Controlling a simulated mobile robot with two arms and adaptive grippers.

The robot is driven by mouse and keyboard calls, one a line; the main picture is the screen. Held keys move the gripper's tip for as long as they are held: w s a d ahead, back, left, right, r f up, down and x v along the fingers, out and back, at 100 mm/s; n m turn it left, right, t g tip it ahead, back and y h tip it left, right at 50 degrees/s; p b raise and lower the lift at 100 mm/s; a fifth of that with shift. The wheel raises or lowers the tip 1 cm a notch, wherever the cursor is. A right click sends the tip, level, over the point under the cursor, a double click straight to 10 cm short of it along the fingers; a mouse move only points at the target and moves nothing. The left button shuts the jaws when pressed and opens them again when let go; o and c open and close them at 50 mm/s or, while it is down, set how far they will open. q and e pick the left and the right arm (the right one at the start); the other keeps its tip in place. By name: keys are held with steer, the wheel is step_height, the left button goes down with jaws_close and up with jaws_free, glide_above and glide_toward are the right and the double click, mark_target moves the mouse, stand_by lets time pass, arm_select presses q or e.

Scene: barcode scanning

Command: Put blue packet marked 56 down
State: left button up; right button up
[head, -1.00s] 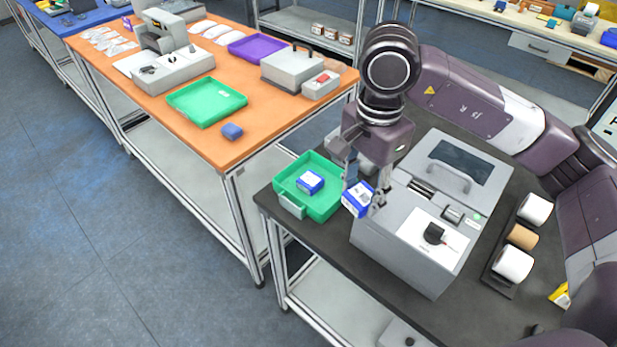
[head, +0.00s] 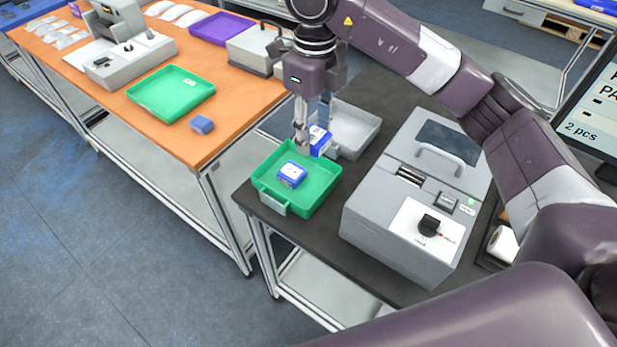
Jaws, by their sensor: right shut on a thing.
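A blue and white packet (head: 319,141) is in the grip of my right gripper (head: 312,137), at the back right part of the green tray (head: 328,193) on the dark table. I cannot tell whether it touches the tray floor, and its number is too small to read. A second blue and white packet (head: 291,174) lies in the same tray, nearer the front. My right gripper points down and its fingers are shut on the held packet. My left gripper is not in view.
A grey tray (head: 372,136) sits right behind the green tray. A grey machine (head: 391,230) with a handle stands to the right. The orange table (head: 205,140) at left holds another green tray (head: 148,95) and a blue block (head: 202,124).

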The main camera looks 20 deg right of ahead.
steer(key=p, duration=0.2)
glide_above(313, 190)
step_height(313, 190, down, 11)
steer(key=shift+f, duration=0.1)
step_height(313, 190, down, 4)
steer(key=shift+a+p, duration=0.1)
steer(key=shift+p, duration=0.45)
steer(key=shift+f, duration=0.3)
steer(key=o, duration=1.4)
